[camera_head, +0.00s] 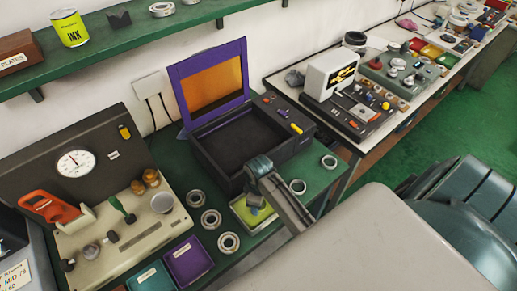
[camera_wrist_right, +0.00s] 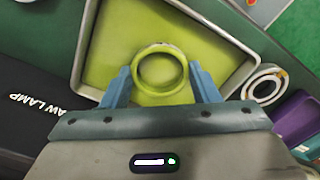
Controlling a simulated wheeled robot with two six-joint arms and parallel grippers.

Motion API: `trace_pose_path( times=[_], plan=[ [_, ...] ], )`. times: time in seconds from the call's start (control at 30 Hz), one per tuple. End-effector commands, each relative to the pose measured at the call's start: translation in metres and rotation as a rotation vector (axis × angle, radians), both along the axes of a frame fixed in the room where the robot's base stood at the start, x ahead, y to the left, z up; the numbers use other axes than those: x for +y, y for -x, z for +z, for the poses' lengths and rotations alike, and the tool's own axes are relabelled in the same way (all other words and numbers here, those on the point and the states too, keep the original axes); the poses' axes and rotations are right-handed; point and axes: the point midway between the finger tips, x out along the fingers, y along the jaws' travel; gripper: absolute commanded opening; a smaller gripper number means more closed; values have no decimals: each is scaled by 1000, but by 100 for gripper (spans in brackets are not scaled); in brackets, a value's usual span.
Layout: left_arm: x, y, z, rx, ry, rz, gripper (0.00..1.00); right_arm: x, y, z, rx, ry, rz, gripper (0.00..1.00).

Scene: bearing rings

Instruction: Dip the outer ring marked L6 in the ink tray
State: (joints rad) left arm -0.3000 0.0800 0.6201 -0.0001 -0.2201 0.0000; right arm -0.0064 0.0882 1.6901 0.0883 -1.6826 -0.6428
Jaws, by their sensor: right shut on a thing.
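My right gripper (camera_head: 257,188) is over the ink tray (camera_head: 263,212), a shallow pale-rimmed tray with a yellow-green floor. In the right wrist view the gripper (camera_wrist_right: 162,82) has its two blue fingers shut on a ring (camera_wrist_right: 160,97). The ring is yellow-green all round, like the tray floor (camera_wrist_right: 110,45) behind it. It is within the tray's outline; I cannot tell whether it touches the floor. No L6 mark is readable. In the head view the ring is hidden behind the gripper. My left gripper is not in view.
Loose metal rings lie left of the tray (camera_head: 228,243) and right of it (camera_head: 297,187). A black box with a purple-framed orange lid (camera_head: 250,140) stands behind. Purple (camera_head: 188,261) and teal (camera_head: 150,279) trays sit at front left, beside a gauge fixture (camera_head: 120,225).

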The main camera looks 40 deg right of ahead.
Motion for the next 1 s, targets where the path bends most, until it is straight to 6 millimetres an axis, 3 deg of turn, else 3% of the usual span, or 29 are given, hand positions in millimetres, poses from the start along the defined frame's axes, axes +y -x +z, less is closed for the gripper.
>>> trace_pose_path(
  times=[1.0],
  plan=[
    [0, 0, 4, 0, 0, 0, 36, 0, 0, 65, -1, -1, 0, 30]
  ],
)
